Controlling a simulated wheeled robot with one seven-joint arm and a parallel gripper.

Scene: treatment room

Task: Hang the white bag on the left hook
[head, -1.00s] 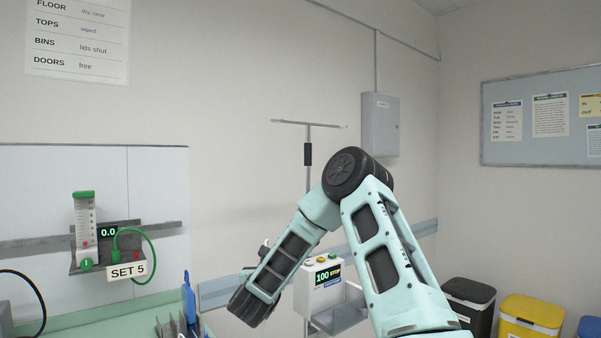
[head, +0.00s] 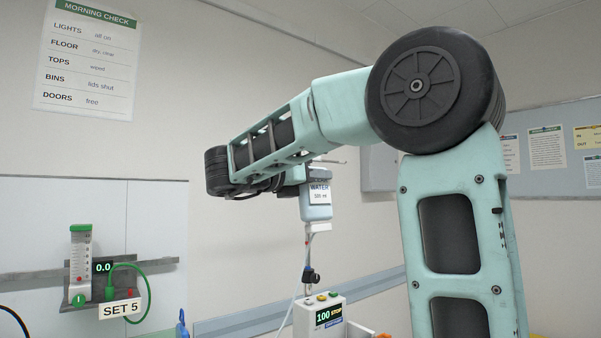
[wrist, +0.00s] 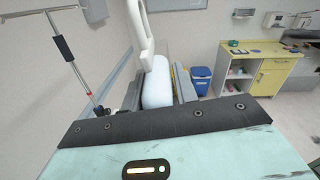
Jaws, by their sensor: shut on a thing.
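My gripper (head: 293,184) is raised and shut on the white bag (head: 318,210), a pale bag labelled WATER. In the head view the bag hangs upright with a thin tube below it. In the wrist view the bag (wrist: 157,88) is between the dark fingers, with a white hanger loop (wrist: 140,28) towards the top of the picture. The stand's crossbar (head: 334,161) shows only at its right end in the head view; my arm hides the left hook there. In the wrist view the stand's pole (wrist: 75,68) and part of the crossbar (wrist: 50,10) are left of the bag, apart from it.
A pump box (head: 320,315) reading 100 STOP is below the bag. A flow meter (head: 81,255) and a SET 5 sign (head: 121,308) are on the left wall.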

